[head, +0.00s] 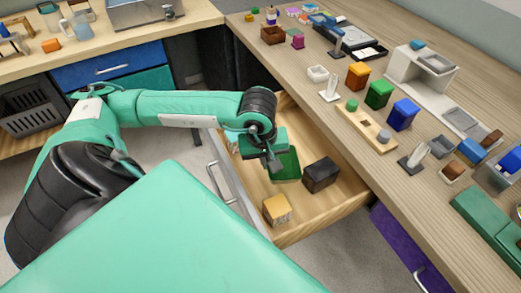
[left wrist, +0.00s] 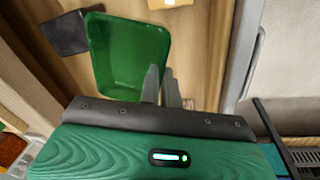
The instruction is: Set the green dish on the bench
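The green dish (head: 287,168) is in the open wooden drawer, below the bench top. It shows from above as an empty, rounded rectangular dish in the left wrist view (left wrist: 126,48). My left gripper (head: 272,160) reaches down into the drawer at the dish's near-left side. In the left wrist view its two fingers (left wrist: 162,84) are close together, with the dish's edge between them, so it looks shut on the rim. Whether the dish is lifted off the drawer floor is unclear. The bench (head: 345,140) runs along the right. My right gripper is not in view.
A dark box (head: 321,174) lies right of the dish, and a yellowish block (head: 277,210) lies near the drawer front. The bench holds coloured bins, including a green bin (head: 379,94) and a blue bin (head: 402,114), and a wooden holder (head: 366,127). Bare bench shows along its drawer-side edge.

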